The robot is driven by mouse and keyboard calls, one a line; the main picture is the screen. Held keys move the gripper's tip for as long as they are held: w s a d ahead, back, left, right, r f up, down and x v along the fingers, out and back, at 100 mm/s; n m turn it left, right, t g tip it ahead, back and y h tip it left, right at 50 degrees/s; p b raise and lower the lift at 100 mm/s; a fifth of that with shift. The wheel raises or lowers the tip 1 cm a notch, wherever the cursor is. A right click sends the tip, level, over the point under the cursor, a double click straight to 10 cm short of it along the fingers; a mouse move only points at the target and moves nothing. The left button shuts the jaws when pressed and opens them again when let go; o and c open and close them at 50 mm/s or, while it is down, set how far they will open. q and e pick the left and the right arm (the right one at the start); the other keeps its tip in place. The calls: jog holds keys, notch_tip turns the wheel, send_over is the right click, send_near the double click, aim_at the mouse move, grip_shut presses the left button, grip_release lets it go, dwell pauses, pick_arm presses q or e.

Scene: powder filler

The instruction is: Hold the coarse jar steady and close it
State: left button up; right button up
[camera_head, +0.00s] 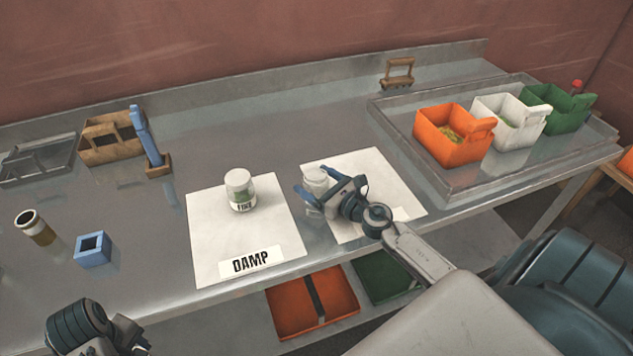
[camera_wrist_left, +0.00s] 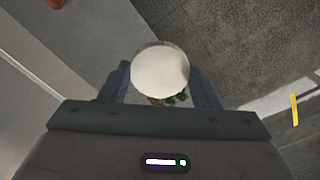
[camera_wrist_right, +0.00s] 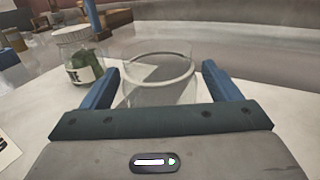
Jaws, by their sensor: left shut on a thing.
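My right gripper (camera_head: 323,196) is open around a clear glass jar (camera_head: 316,179) on the right white sheet. In the right wrist view the jar (camera_wrist_right: 160,75) stands upright and lidless between the fingers, with a gap at the right finger. No label on it shows. My left gripper (camera_wrist_left: 160,80) is shut on a round white-topped thing (camera_wrist_left: 160,70) above the floor. Dark green bits show under its near edge; I cannot tell whether it is a lid alone or a lidded jar. In the head view the left fingers are out of frame.
A white-lidded jar marked FINE (camera_head: 240,190) stands on the left sheet, behind a DAMP card (camera_head: 251,262). A blue block (camera_head: 94,250), a brown jar (camera_head: 35,228) and a wooden caddy (camera_head: 112,140) are left. Orange (camera_head: 450,150), white and green bins fill the right tray.

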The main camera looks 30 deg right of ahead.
aim_at(326, 189)
pick_arm(q)
jog(key=shift+r, duration=0.15)
pick_arm(e)
jog(key=shift+r, duration=0.15)
jog(key=b+v, duration=0.1)
jog(key=v, duration=0.1)
jog(key=b+v, duration=0.1)
jog(key=b, duration=0.1)
jog(key=b+v, duration=0.1)
jog(key=v, duration=0.1)
jog(key=shift+s+d+f, duration=0.1)
jog(key=shift+s+f, duration=0.25)
jog(key=b+v, duration=0.3)
jog(key=b, duration=0.3)
jog(key=shift+s, duration=0.35)
jog(key=shift+s+d+r, duration=0.1)
jog(key=shift+s+r, duration=0.1)
jog(key=shift+s, duration=0.05)
jog(key=shift+s+d, duration=0.25)
jog(key=shift+s, duration=0.35)
pick_arm(q)
notch_tip(326, 189, down, 11)
jog(key=shift+r, duration=0.15)
pick_arm(e)
jog(key=shift+s+r, duration=0.15)
jog(key=shift+s, duration=0.25)
